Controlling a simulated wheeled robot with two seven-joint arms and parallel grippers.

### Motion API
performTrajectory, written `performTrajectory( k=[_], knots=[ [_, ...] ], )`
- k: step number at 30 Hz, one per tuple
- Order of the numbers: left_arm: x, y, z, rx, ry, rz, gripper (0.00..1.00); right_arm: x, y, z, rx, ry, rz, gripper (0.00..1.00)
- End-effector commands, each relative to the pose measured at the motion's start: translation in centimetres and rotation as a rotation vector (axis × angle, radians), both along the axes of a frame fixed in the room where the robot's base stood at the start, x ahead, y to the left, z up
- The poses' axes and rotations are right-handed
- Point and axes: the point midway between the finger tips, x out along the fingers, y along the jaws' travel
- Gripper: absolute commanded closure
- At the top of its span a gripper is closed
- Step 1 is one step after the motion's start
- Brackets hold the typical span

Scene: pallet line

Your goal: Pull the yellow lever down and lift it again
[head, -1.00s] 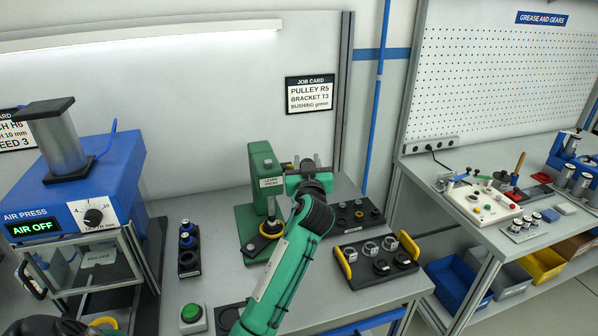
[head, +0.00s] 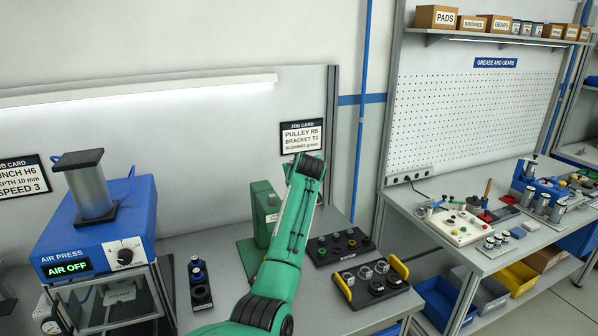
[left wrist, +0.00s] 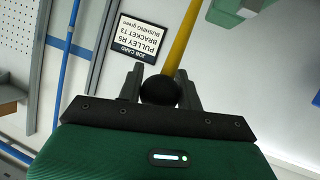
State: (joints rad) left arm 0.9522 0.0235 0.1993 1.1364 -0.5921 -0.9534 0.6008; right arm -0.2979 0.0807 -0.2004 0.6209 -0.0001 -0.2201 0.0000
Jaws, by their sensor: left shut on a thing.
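The yellow lever (left wrist: 183,36) shows in the left wrist view as a rod with a round black knob (left wrist: 159,90) at its end. My left gripper (left wrist: 160,78) is shut on the knob, one finger on each side. The green lever press (head: 262,208) stands on the bench in the head view, partly behind my raised green left arm. A piece of its green body (left wrist: 238,12) also shows in the left wrist view. In the head view the lever, the knob and the left gripper's fingers cannot be made out. My right gripper is in neither view.
A blue air press (head: 95,230) stands at the left, with a black holder (head: 201,292) beside it. A black tray with yellow handles (head: 399,267) and a dark block with rings (head: 320,252) lie right of my arm. A second bench (head: 420,217) stands farther right.

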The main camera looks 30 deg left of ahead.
Motion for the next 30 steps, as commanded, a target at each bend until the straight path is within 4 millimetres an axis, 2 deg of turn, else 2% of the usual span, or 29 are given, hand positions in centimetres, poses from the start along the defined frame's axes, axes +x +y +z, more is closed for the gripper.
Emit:
performTrajectory(
  k=[1, 20, 21, 23, 24, 30],
  knots=[
    [0.24, 0.22, 0.61, -0.005, 0.002, 0.0, 1.0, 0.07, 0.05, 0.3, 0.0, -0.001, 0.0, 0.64],
    [0.81, 0.76, 1.12, -0.025, 0.015, 0.001, 1.0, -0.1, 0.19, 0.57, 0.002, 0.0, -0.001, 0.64],
    [0.8, 0.77, 1.15, -0.025, 0.013, 0.002, 0.58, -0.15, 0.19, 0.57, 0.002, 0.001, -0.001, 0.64],
    [0.79, 0.76, 1.08, -0.025, 0.015, 0.001, 0.47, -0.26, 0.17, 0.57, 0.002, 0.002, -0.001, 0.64],
    [0.79, 0.73, 1.01, -0.026, 0.017, 0.002, 0.43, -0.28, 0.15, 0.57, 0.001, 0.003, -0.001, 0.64],
    [0.78, 0.63, 0.72, -0.027, 0.021, 0.0, 0.43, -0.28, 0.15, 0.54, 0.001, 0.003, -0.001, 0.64]
  ],
)
